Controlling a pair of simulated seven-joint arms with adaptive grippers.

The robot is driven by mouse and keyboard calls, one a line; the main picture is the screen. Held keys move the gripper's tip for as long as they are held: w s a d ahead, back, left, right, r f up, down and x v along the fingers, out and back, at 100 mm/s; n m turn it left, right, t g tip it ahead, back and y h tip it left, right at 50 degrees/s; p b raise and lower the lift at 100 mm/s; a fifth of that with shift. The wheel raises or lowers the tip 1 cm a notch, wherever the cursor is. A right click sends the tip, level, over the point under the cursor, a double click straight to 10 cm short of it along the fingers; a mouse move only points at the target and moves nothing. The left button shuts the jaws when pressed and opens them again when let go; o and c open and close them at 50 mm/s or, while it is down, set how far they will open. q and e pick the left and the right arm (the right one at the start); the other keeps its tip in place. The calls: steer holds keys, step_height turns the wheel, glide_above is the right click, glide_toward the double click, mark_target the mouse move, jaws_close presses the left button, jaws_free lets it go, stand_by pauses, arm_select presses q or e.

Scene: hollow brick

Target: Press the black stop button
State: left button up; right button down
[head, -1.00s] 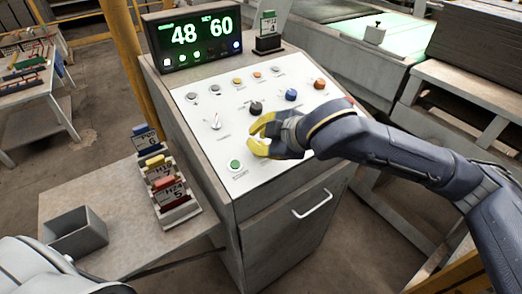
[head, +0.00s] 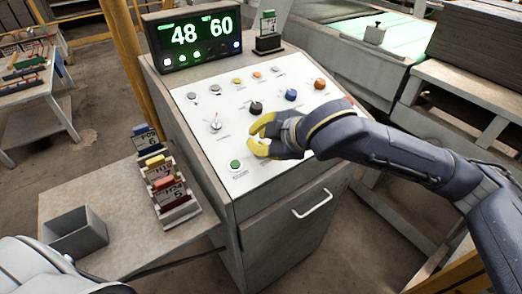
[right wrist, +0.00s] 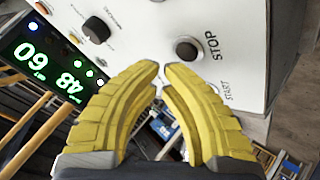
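The black stop button (right wrist: 186,50) is round and sits in a grey ring on the white panel, with the word STOP beside it, in the right wrist view. In the head view it is not visible; my right gripper seems to cover it. My right gripper (head: 254,138) has yellow curved fingers over the lower middle of the panel. In the right wrist view its fingertips (right wrist: 161,67) are close together with a small gap, nothing between them. They appear just short of the button in that picture; contact is not visible. My left gripper is not in view.
The white panel (head: 205,124) also carries a green button (head: 235,165), a black knob (head: 256,107), a blue knob (head: 291,95) and an orange one (head: 320,84). A display (head: 195,38) reads 48 and 60. A grey bin (head: 76,235) and card holders stand on the left side table.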

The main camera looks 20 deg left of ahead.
steer(key=shift+f, duration=0.2)
stand_by(0.5)
steer(key=shift+f, duration=0.25)
steer(key=shift+w+a+f, duration=0.1)
steer(key=shift+a+f, duration=0.05)
steer(key=shift+f, duration=0.2)
stand_by(0.9)
steer(key=shift+r, duration=0.2)
steer(key=shift+d+r, duration=0.2)
steer(key=shift+r, duration=0.4)
steer(key=shift+s+d+r, duration=0.2)
steer(key=shift+r, duration=0.6)
steer(key=shift+s+d+r, duration=0.15)
steer(key=shift+r, duration=0.65)
steer(key=shift+s+d+r, duration=0.2)
steer(key=shift+r, duration=0.6)
